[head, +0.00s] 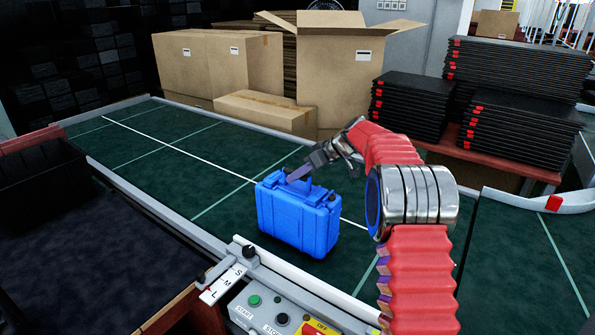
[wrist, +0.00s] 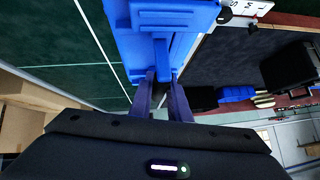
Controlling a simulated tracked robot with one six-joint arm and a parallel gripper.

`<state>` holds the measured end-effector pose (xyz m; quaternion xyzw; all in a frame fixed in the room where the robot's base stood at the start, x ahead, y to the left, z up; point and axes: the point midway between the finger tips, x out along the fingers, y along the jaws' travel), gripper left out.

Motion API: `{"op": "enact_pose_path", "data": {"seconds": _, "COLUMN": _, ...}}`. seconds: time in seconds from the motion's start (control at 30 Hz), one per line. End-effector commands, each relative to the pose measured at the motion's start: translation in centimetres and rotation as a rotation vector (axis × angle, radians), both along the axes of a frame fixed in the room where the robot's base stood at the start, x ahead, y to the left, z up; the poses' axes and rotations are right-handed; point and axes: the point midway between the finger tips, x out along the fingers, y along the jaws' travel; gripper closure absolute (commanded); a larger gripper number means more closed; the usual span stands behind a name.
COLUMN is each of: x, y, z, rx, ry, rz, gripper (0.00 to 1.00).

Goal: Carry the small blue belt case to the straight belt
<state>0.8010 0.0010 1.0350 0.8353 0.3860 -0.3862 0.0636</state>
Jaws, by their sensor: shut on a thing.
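The small blue belt case (head: 300,217) is upright over the green belt (head: 150,150) in the middle of the head view. My gripper (head: 288,178) reaches it from the upper right and is shut on its top handle. In the wrist view, my gripper's fingers (wrist: 162,74) close around the handle, and the blue case (wrist: 160,35) fills the top middle. I cannot tell whether the case's underside touches the belt or hangs just above it. The green belt runs straight toward the far left, with a white line along it.
Cardboard boxes (head: 355,70) and stacks of black trays (head: 410,108) stand behind the belt. A control panel (head: 275,310) with buttons is at the near rail. A second green belt section (head: 530,250) lies to the right. The belt left of the case is clear.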

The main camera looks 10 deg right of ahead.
Motion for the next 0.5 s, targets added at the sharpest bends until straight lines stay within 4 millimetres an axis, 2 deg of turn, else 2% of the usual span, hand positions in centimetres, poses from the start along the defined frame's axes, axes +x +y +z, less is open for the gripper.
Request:
{"op": "enact_pose_path", "data": {"seconds": 0.27, "x": 0.08, "y": 0.03, "z": 0.24, "rx": 0.001, "ry": -0.005, "rz": -0.001, "gripper": 1.0}}
{"op": "enact_pose_path", "data": {"seconds": 0.3, "x": 0.02, "y": 0.01, "z": -0.05, "rx": 0.0, "ry": 0.0, "rz": 0.0, "gripper": 0.81}}
{"op": "enact_pose_path", "data": {"seconds": 0.5, "x": 0.01, "y": 0.02, "z": -0.03, "rx": 0.0, "ry": 0.0, "rz": 0.0, "gripper": 0.67}}
